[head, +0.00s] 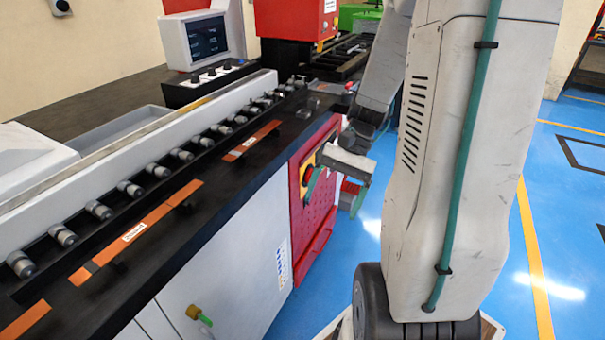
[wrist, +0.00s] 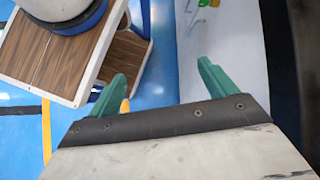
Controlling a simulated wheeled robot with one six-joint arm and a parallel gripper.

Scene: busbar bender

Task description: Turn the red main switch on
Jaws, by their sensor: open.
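The red main switch (head: 308,175) shows in the head view as a small red knob on a yellow plate. It sits on the red front panel (head: 318,222) of the bender and is partly hidden behind a finger of my gripper (head: 333,202). My gripper is in front of that panel, with its green fingers spread and nothing between them. I cannot tell whether it touches the switch or which way the knob is turned. In the wrist view my gripper (wrist: 162,78) is also open and empty. The switch is not visible there.
The bender's black top (head: 215,190) carries a row of grey rollers and orange strips. A yellow-and-green handle (head: 197,315) sticks out of the white front (head: 235,265). A screen (head: 207,38) stands at the back. Blue floor (head: 325,270) is open beside the panel.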

